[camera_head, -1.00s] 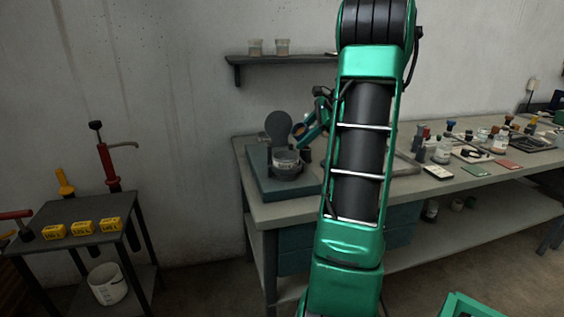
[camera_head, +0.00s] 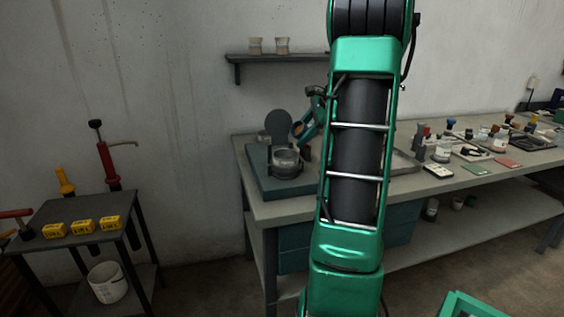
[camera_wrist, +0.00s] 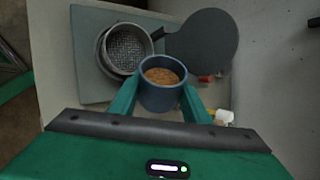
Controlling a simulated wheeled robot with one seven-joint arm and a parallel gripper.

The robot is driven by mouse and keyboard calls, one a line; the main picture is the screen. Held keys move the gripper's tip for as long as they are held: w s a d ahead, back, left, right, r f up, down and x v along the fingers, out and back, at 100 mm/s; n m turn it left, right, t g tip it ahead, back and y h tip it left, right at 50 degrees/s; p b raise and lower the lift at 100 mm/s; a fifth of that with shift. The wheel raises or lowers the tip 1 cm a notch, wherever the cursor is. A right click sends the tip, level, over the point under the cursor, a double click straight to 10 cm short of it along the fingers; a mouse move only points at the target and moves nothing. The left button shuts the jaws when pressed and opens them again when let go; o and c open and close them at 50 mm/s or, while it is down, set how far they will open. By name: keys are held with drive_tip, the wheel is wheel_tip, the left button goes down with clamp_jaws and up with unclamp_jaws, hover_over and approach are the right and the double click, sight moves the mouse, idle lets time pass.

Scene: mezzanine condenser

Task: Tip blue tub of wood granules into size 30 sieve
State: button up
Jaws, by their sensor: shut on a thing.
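My gripper (camera_wrist: 161,92) is shut on the blue tub (camera_wrist: 160,101), one green finger on each side. The tub holds brown wood granules (camera_wrist: 163,76), seen through its open mouth in the wrist view. A round metal sieve (camera_wrist: 127,47) with a grey mesh lies beyond the tub to the upper left, close to it in the picture. In the head view the sieve (camera_head: 286,162) stands on a dark teal base on the bench, and the gripper (camera_head: 304,128) with the tub is just above and right of it. No size mark is readable.
A round dark plate (camera_head: 278,123) stands up behind the sieve; it also shows in the wrist view (camera_wrist: 203,42). A wall shelf (camera_head: 285,58) with two beakers is above. Bottles and trays crowd the bench (camera_head: 455,178) to the right. A side table with yellow boxes (camera_head: 82,227) is at left.

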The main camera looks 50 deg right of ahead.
drive_tip(key=shift+r+n+g+h+p, duration=0.2)
drive_tip(key=shift+r+g+h+p, duration=0.1)
drive_tip(key=shift+h, duration=0.35)
drive_tip(key=shift+r+n+g+h+p, duration=0.2)
drive_tip(key=shift+r+h+p, duration=0.1)
drive_tip(key=shift+h, duration=0.35)
idle(0.6)
drive_tip(key=shift+a+f+n+h+p, duration=0.15)
drive_tip(key=shift+f+n+h+p, duration=0.15)
drive_tip(key=shift+f+h+p, duration=0.25)
idle(0.8)
drive_tip(key=shift+w+a+r+n+g+h+p, duration=0.15)
drive_tip(key=shift+a+r+h+p, duration=0.05)
drive_tip(key=shift+a+h, duration=0.2)
drive_tip(key=shift+w+a+r+n+g+h+p, duration=0.15)
drive_tip(key=shift+a+h, duration=0.15)
drive_tip(key=shift+h, duration=0.15)
idle(0.5)
drive_tip(key=shift+a+r+h+p, duration=0.25)
drive_tip(key=shift+h+p, duration=0.25)
drive_tip(key=shift+h, duration=0.2)
idle(0.6)
drive_tip(key=shift+a+f+n+g+h+p, duration=0.15)
drive_tip(key=shift+f+n+g+h+p, duration=0.25)
drive_tip(key=shift+h, duration=0.3)
idle(0.7)
drive_tip(key=shift+a+n+h, duration=0.1)
drive_tip(key=shift+n+h, duration=0.2)
drive_tip(key=shift+h, duration=0.1)
idle(0.3)
